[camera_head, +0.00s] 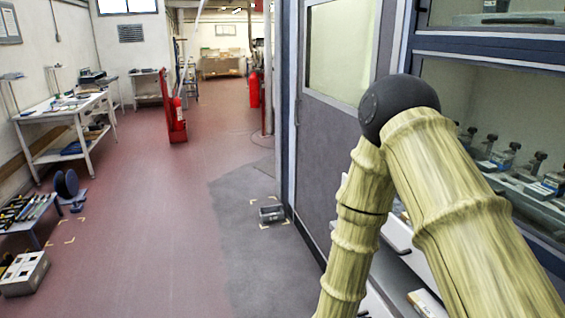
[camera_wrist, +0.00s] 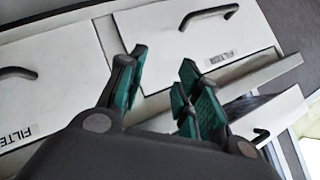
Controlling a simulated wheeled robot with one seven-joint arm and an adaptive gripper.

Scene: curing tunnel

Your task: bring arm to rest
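My arm (camera_head: 425,165), with a bamboo-like surface and a black round joint, is bent at the right of the head view. Its far end runs out of the bottom of that view, so my gripper is hidden there. In the wrist view my gripper (camera_wrist: 163,82) shows its green-padded fingers apart, with nothing seen between them. Behind the fingers are white drawer fronts (camera_wrist: 205,45) with dark handles and FILTER labels. I cannot tell how far the fingers are from them.
A dark cabinet with a glazed bay (camera_head: 490,130) of several devices stands close on the right. A small grey box (camera_head: 271,213) sits on the floor within yellow corner marks. Another box (camera_head: 25,273) and a white workbench (camera_head: 66,125) are at left. The middle floor is clear.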

